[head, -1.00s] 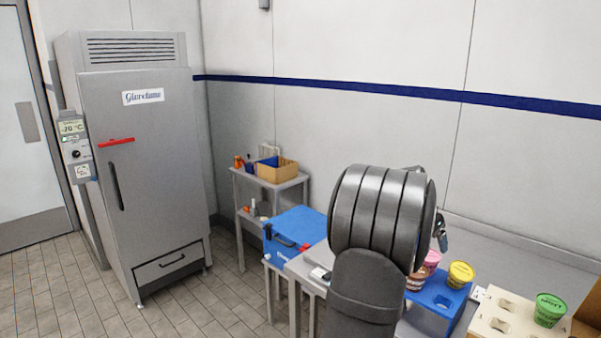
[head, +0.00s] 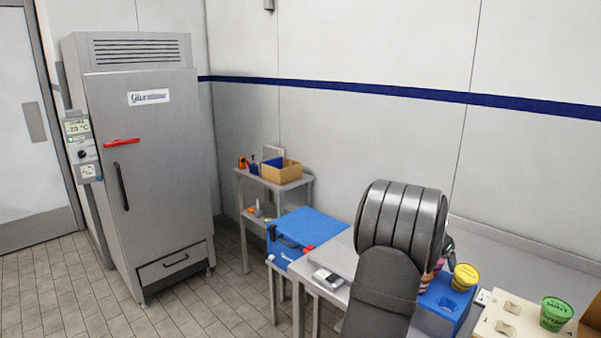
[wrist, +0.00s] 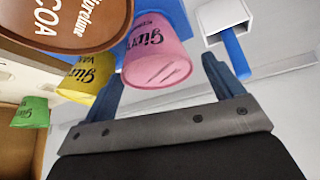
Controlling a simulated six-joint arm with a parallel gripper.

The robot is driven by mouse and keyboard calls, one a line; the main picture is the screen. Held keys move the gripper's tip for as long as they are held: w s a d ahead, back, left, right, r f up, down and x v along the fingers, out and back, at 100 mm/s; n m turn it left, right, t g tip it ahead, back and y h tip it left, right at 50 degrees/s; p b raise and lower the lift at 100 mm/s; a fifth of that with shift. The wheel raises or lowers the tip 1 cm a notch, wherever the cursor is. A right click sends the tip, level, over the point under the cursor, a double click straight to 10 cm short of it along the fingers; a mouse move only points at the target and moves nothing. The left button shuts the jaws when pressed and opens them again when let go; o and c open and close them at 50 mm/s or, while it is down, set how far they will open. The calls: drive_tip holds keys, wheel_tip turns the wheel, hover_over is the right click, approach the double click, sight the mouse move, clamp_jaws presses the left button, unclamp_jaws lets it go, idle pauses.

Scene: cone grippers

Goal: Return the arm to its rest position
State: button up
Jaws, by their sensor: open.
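In the head view my arm hides most of my gripper behind it. In the wrist view the two blue-grey fingers of my gripper (wrist: 165,75) stand apart with nothing held between them. A pink cup (wrist: 157,50) shows beyond the fingers, apparently not gripped. A brown cup (wrist: 80,20), a yellow cup (wrist: 88,75) and a green cup (wrist: 30,112) are to its left. In the head view the yellow cup (head: 465,277) sits in a blue holder (head: 440,308), and the green cup (head: 555,313) in a beige holder (head: 487,327). The pink and brown cups are mostly hidden behind my arm.
A blue-lidded box (head: 303,226) stands left of my arm, with a small device (head: 328,279) on the table near it. A shelf cart (head: 275,184) and a tall grey freezer (head: 150,170) stand further left. A white holder with a blue handle (wrist: 228,25) is near my gripper.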

drive_tip(key=v, duration=1.8)
drive_tip(key=x, duration=1.8)
drive_tip(key=shift+f, duration=0.1)
wheel_tip(320, 180, up, 11)
drive_tip(key=shift+o, duration=1.3)
drive_tip(key=s+d+r+n+g, duration=0.2)
drive_tip(key=s+d+r, duration=0.35)
drive_tip(key=d, duration=0.25)
drive_tip(key=s+x, duration=0.1)
drive_tip(key=x, duration=0.9)
drive_tip(key=shift+f+n+y, duration=0.3)
drive_tip(key=shift+y, duration=0.1)
